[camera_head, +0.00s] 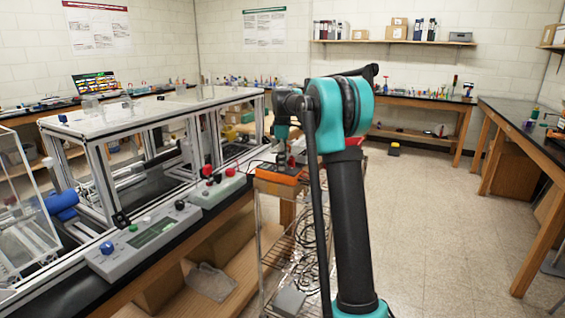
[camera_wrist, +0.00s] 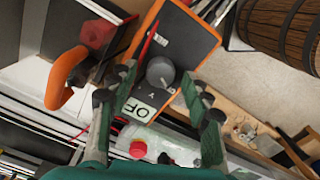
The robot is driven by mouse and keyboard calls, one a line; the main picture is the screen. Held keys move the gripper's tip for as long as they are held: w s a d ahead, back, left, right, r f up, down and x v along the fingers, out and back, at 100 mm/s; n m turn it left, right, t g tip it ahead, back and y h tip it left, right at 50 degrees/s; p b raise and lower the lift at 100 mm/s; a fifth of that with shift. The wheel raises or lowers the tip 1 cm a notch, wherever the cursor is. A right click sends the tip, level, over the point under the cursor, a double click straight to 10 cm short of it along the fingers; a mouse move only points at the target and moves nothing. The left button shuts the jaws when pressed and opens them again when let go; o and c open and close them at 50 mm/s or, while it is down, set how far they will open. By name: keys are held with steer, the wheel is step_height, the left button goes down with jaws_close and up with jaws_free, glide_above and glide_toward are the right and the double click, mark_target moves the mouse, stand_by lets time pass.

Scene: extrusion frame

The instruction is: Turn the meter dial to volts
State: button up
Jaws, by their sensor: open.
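The meter (camera_wrist: 192,50) has a dark face with an orange rim and lies at the upper middle of the wrist view. Its round grey dial (camera_wrist: 160,72) sits between my gripper's (camera_wrist: 164,78) two open green fingers. I cannot tell whether either finger touches the dial. In the head view, the orange meter (camera_head: 280,174) is on top of the wire cart (camera_head: 291,240), below my gripper, which is mostly hidden by my arm.
A red thin stick (camera_wrist: 150,40) lies by the dial. An orange handle-like object (camera_wrist: 66,78) is left of the meter, and a wooden barrel (camera_wrist: 282,28) is at upper right. A grey control box (camera_head: 145,240) stands on the bench left of the cart. The floor at right is clear.

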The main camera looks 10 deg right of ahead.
jaws_close()
stand_by(0.4)
steer(key=shift+m, duration=0.4)
steer(key=m, duration=0.4)
steer(key=shift+m, duration=0.4)
steer(key=m, duration=0.6)
steer(key=shift+w+d, duration=0.1)
jaws_free()
